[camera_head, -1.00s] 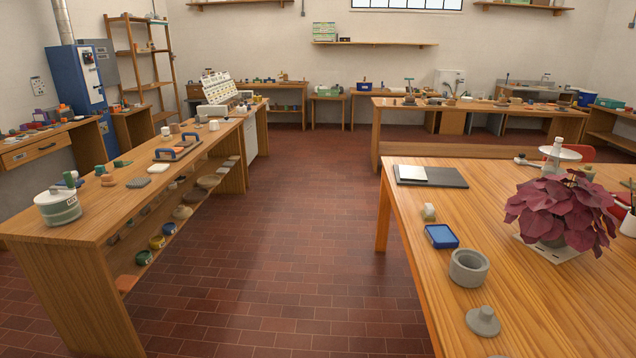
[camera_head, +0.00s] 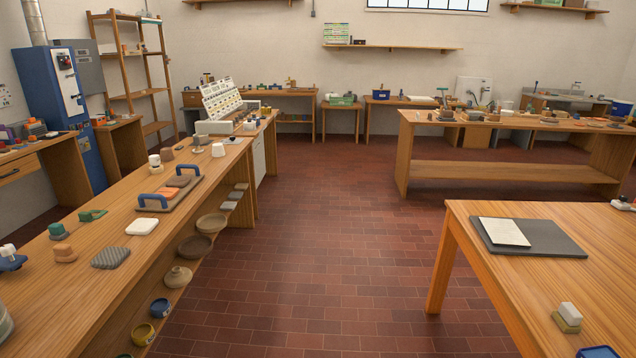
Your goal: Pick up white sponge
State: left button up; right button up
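A flat white block with rounded edges (camera_head: 142,227), which looks like a white sponge, lies on the long wooden table at left. It lies between a grey ribbed pad (camera_head: 110,256) and a board with blue handles (camera_head: 170,193). Another small block, white on top and yellowish below (camera_head: 567,316), rests on the right table near its left edge; I cannot tell whether it is a sponge. Neither of my grippers is in view.
The long left table (camera_head: 75,287) has a shelf with bowls below. The right table (camera_head: 600,265) holds a dark board (camera_head: 550,243) with a white sheet. Between them the red tiled floor (camera_head: 320,270) is clear. Another table (camera_head: 500,128) stands farther back.

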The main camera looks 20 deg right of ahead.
aim_at(567, 317)
jog(key=z, duration=0.2)
jog(key=i, duration=1.2)
jog(key=z, duration=1.05)
jog(key=i, duration=0.85)
jog(key=z, duration=1)
